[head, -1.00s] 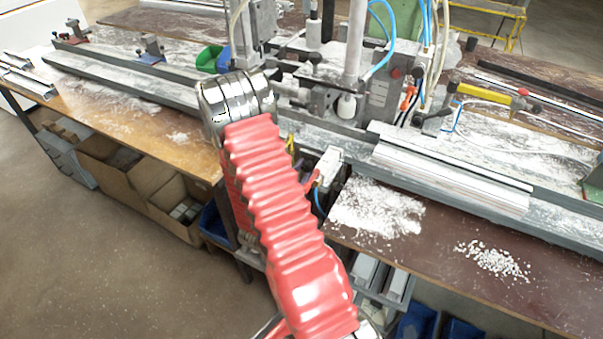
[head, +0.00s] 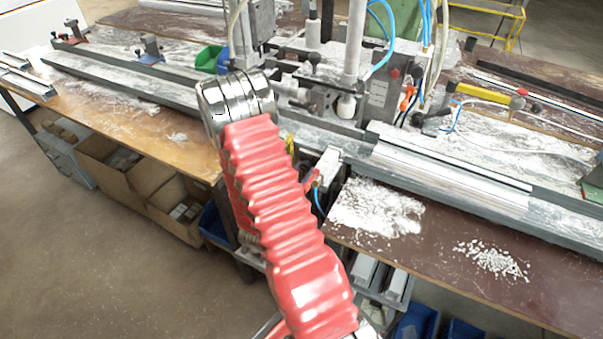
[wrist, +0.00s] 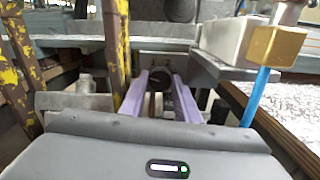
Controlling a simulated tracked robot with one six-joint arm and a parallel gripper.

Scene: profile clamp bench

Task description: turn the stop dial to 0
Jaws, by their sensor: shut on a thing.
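In the wrist view, the stop dial (wrist: 157,81) is a small dark round knob on a grey plate, in the middle of the picture. My gripper (wrist: 159,78) has two pale purple fingers that reach forward to either side of the dial, and it is shut on it. The dial's markings cannot be read, and the fingers hide part of it. In the head view my red arm stretches to the bench front, and the dial and my gripper are hidden behind it.
Worn yellow posts (wrist: 116,40) stand close on the left in the wrist view. A brass fitting (wrist: 275,46) with a blue hose (wrist: 255,97) is close on the right. In the head view, an aluminium profile (head: 450,180) lies on the bench right of my arm.

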